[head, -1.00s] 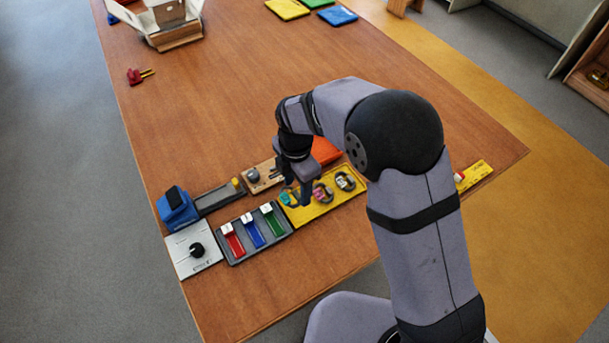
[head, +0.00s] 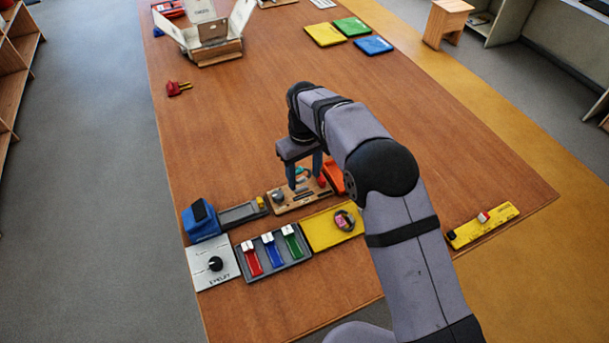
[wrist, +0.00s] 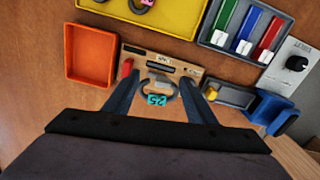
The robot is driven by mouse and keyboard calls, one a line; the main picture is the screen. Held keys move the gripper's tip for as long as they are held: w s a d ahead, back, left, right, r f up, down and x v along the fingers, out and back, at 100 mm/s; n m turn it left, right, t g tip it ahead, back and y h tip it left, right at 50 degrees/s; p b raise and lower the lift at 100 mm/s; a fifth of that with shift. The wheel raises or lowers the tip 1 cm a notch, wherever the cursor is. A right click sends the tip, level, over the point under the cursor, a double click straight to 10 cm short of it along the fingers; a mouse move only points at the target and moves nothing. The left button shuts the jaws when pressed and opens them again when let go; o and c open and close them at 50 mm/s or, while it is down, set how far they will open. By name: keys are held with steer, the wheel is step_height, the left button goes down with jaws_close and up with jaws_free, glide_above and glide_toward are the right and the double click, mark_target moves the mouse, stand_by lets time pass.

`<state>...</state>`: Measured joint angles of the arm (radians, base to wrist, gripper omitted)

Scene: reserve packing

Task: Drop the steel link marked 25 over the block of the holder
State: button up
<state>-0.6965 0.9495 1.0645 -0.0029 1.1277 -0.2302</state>
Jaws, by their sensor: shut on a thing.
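The link (wrist: 157,99) with a teal tag reading 25 is between the two fingers of my gripper (wrist: 160,78) in the wrist view. My gripper is shut on it, and the tag faces the wrist camera. In the head view my gripper (head: 305,181) is over the wooden holder board (head: 285,206), with a bit of teal showing between the fingers. The holder board also shows in the wrist view (wrist: 150,54), with dark slots, pale labels and a red part at its left end. The link overlaps the board's near edge there; I cannot tell its height or whether it touches. The block is not clearly visible.
An orange tray (wrist: 90,58) lies beside the board. A grey tray with red, blue and green channels (head: 246,275), a dial plate (head: 205,275) and a blue device (head: 203,228) stand nearby.

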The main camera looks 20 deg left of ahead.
mark_target(304, 179)
steer(key=shift+m, duration=0.8)
steer(key=shift+f, duration=0.1)
steer(key=shift+f+b, duration=1.75)
steer(key=shift+f, duration=0.35)
steer(key=shift+f, duration=1)
stand_by(1.4)
